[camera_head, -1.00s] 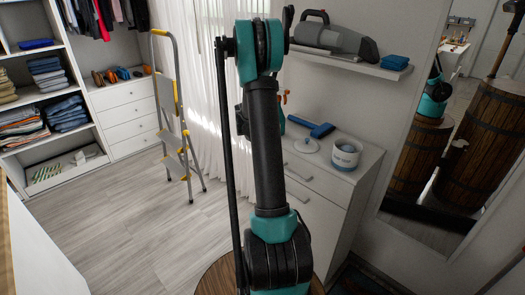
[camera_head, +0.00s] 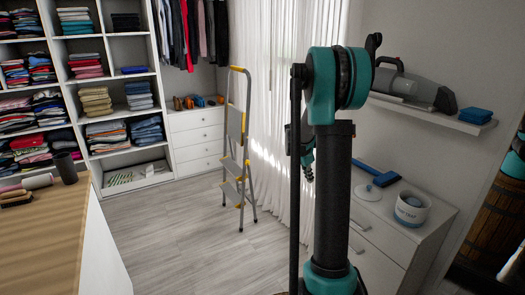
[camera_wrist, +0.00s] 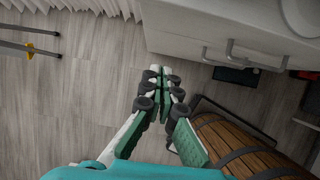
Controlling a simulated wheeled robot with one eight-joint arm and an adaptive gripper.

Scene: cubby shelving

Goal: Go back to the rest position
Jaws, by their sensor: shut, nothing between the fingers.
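My gripper (camera_wrist: 158,88) is shut and empty in the wrist view, its fingertips together above the grey wood floor. In the head view my upright arm fills the right of centre, and only a small part of the gripper (camera_head: 308,174) shows at its left, in front of the white curtain. It touches nothing that I can see.
A white drawer cabinet (camera_head: 378,262) stands at the right, holding a white tub (camera_head: 411,209). A wall shelf (camera_head: 431,114) is above it. A stepladder (camera_head: 236,150) stands left of my arm. A wooden barrel (camera_wrist: 235,140) is close below. Floor at left centre is clear.

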